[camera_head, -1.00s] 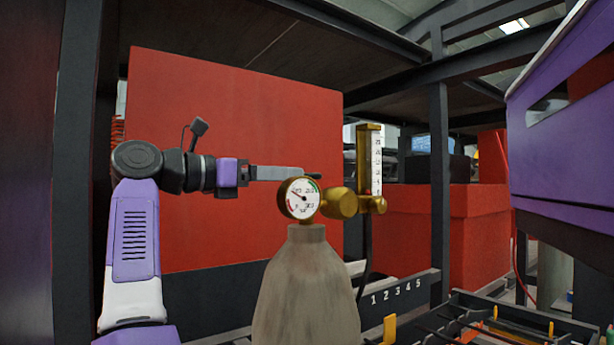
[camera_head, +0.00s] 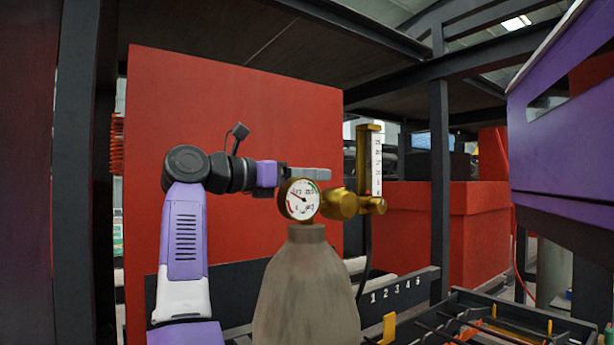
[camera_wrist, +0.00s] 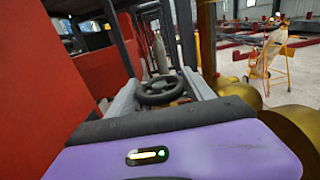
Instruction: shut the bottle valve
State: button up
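The grey bottle (camera_head: 306,290) stands upright in the head view, with a round pressure gauge (camera_head: 300,199) and brass regulator (camera_head: 340,203) on top. The bottle's valve is a dark handwheel (camera_wrist: 160,90), seen in the wrist view between the two grey fingers. My gripper (camera_head: 312,174) reaches in from the left, level, just behind and above the gauge. Its fingers are apart, one on each side of the handwheel. I cannot tell whether they touch its rim. In the head view the handwheel is hidden behind the gauge and the fingers.
A brass flowmeter (camera_head: 371,165) with a white scale stands right of the regulator, and a dark hose hangs below it. A large red panel (camera_head: 235,130) is behind my arm. In the wrist view, brass parts (camera_wrist: 236,92) lie close on the right of the fingers.

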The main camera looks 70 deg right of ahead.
jog(key=c, duration=0.8)
jog(key=shift+o, duration=0.2)
jog(key=shift+r, duration=0.1)
jog(key=shift+p, duration=0.4)
jog(key=shift+w+r+m+g+y+p, duration=0.1)
jog(key=shift+r+m+g+y+p, duration=0.1)
jog(key=shift+m+g+y+p, duration=0.5)
jog(key=m+g+y+p, duration=0.1)
jog(key=g+p, duration=0.1)
jog(key=p, duration=0.2)
jog(key=shift+r+m+y, duration=0.15)
jog(key=shift+m+y, duration=0.15)
jog(key=m+g+y+p, duration=0.2)
jog(key=p, duration=0.2)
jog(key=shift+y, duration=0.4)
jog(key=shift+f+m+g+y+p, duration=0.3)
jog(key=shift+m+g+y+p, duration=0.15)
jog(key=shift+p, duration=0.2)
jog(key=shift+f+m+y, duration=0.1)
jog(key=shift+m+y, duration=0.15)
jog(key=shift+y, duration=0.1)
